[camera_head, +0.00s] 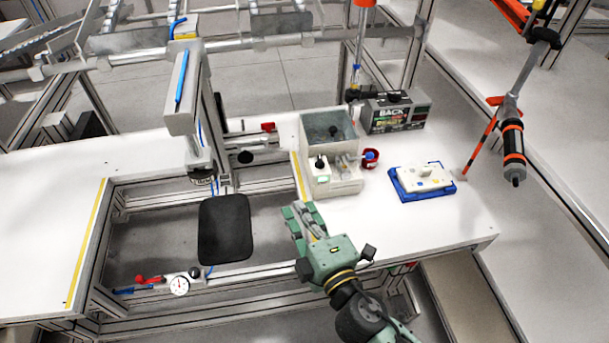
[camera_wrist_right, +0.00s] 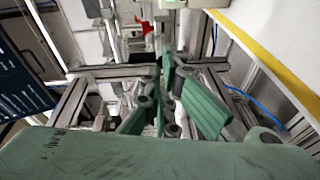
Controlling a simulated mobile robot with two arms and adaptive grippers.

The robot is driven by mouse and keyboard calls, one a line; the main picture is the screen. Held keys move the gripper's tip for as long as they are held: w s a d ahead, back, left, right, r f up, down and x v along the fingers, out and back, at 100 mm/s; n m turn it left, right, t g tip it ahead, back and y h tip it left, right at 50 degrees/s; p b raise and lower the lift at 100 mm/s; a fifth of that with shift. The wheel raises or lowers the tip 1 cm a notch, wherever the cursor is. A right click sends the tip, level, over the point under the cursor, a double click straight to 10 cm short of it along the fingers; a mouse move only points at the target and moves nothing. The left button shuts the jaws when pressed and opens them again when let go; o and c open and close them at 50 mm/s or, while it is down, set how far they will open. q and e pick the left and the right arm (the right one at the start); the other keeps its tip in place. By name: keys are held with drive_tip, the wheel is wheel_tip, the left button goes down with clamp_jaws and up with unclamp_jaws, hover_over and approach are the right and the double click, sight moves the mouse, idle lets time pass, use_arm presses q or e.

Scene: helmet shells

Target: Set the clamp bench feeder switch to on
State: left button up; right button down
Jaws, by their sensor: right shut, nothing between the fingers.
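The bench feeder appears to be the grey open-topped box (camera_head: 330,130) on the right part of the white bench. A small white unit with a green-lit face and a black knob, which looks like the switch (camera_head: 321,168), is on its front left corner. I cannot tell the switch's position at this size. My right gripper (camera_head: 300,213) is shut and empty, in front of the feeder and apart from it, beside the bench opening. Its green fingers also show in the right wrist view (camera_wrist_right: 172,98). My left gripper is not in view.
A red cup (camera_head: 371,158) stands right of the feeder. A press column (camera_head: 187,100) and black pad (camera_head: 224,229) are left. The front right bench top is clear.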

sight(320, 162)
drive_tip(key=w+a+r+n+p, duration=0.1)
drive_tip(key=w+a+r+p, duration=0.15)
drive_tip(key=w, duration=0.75)
drive_tip(key=d, duration=0.2)
drive_tip(key=d+f, duration=0.1)
drive_tip(key=shift+s+d+t+p, duration=0.3)
drive_tip(key=shift+t+p, duration=0.1)
drive_tip(key=shift+a+f, duration=0.1)
